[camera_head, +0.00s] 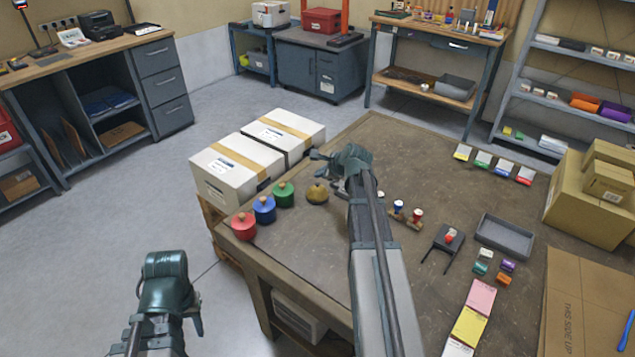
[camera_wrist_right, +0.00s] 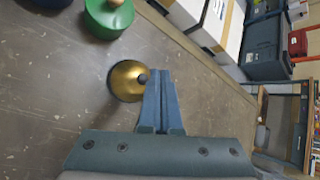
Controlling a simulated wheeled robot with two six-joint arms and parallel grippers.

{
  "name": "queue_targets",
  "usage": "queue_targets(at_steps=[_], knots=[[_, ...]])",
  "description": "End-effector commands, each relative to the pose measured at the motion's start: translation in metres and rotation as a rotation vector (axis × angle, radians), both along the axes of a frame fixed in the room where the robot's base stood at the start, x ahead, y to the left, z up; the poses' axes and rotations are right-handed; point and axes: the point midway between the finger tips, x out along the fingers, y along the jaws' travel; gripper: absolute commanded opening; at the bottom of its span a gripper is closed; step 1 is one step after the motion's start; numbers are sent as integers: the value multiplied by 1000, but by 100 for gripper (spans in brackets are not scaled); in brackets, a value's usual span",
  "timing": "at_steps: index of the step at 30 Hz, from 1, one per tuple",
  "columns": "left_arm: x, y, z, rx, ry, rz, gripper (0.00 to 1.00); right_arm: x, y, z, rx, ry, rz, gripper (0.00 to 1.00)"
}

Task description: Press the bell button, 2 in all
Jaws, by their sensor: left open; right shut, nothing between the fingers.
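The bell (camera_head: 317,194) is a brass dome on the table near its far left edge, right of the green lidded pot. In the right wrist view, the bell (camera_wrist_right: 124,83) shows its dark button (camera_wrist_right: 142,78) on top. My right gripper (camera_head: 320,156) is shut and empty, close to the bell. In the right wrist view, its fingertips (camera_wrist_right: 160,73) appear just right of the button; I cannot tell whether they touch. My left gripper (camera_head: 166,264) is open and empty, off the table at the lower left.
Red (camera_head: 243,225), blue (camera_head: 264,209) and green (camera_head: 284,195) pots line the table's left edge. White boxes (camera_head: 236,165) stand beyond it. Stamps (camera_head: 417,216), a grey tray (camera_head: 505,237) and coloured pads (camera_head: 473,309) lie right of my right arm. Bare tabletop lies in front of the bell.

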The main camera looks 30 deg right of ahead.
Motion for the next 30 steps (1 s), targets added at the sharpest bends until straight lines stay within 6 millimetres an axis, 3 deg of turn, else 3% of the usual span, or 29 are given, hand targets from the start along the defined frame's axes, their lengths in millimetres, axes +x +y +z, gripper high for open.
queue_targets(at_steps=[1, 11, 30], knots=[[0, 0, 10, 0, 0, 0, 42, 0, 0, 10, 0, 0, 0, 0], [0, 0, 41, 0, 0, 0, 42, 0, 0, 41, 0, 0, 0, 0], [0, 0, 40, 0, 0, 0, 42, 0, 0, 40, 0, 0, 0, 0]])
